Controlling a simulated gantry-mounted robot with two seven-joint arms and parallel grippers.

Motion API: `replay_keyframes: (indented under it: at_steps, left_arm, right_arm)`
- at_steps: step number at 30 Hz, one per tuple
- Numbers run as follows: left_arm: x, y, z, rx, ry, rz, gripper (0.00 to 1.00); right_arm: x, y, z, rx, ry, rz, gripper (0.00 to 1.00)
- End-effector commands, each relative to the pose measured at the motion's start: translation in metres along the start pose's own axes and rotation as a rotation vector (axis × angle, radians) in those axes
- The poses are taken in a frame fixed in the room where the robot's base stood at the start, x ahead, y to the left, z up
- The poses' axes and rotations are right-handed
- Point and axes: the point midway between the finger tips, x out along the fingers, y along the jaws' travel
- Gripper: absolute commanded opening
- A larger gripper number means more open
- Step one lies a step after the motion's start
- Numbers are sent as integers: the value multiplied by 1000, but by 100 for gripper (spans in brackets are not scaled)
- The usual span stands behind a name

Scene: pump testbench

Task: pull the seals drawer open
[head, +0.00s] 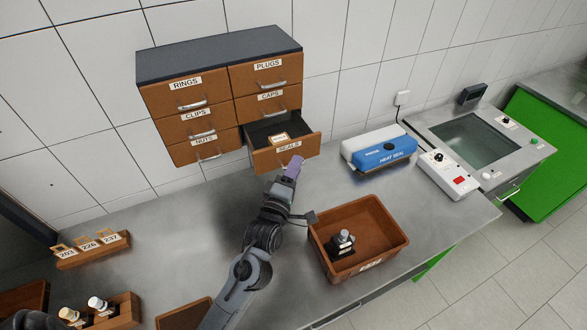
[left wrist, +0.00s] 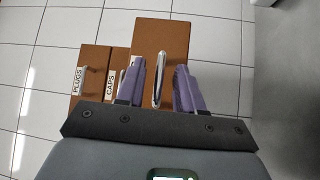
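The seals drawer (head: 286,155) is the bottom right drawer of the wall cabinet. It is pulled out, and a small labelled item (head: 279,138) shows inside it. My left gripper (head: 293,166) with purple fingers is at the front of this drawer and hides its handle in the head view. In the left wrist view, the metal handle (left wrist: 158,80) stands between the two spread fingers of my left gripper (left wrist: 160,72), with gaps on both sides. The drawer front (left wrist: 160,35) lies beyond the fingers. My right gripper is not in view.
The other cabinet drawers, such as caps (head: 268,103) and nuts (head: 204,146), are closed. On the grey bench stand a brown bin (head: 392,222) with a dark part in it, a blue heat sealer (head: 385,152) and a label rack (head: 92,251).

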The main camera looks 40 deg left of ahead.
Motion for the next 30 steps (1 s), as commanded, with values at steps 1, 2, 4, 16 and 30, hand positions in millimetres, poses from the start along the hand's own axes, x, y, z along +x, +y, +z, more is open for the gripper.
replay_keyframes:
  at_steps: [1, 2, 4, 16, 30]
  left_arm:
    - [0, 0, 0, 0, 0, 0, 36]
    - [0, 0, 0, 0, 0, 0, 36]
    - [0, 0, 0, 0, 1, 1, 36]
    - [-26, -2, -1, 0, 1, -1, 36]
    - [-97, -1, 0, 0, 0, -1, 36]
  right_arm:
    - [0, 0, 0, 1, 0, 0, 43]
    - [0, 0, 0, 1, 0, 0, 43]
    - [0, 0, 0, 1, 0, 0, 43]
    - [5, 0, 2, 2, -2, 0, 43]
    - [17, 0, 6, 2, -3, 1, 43]
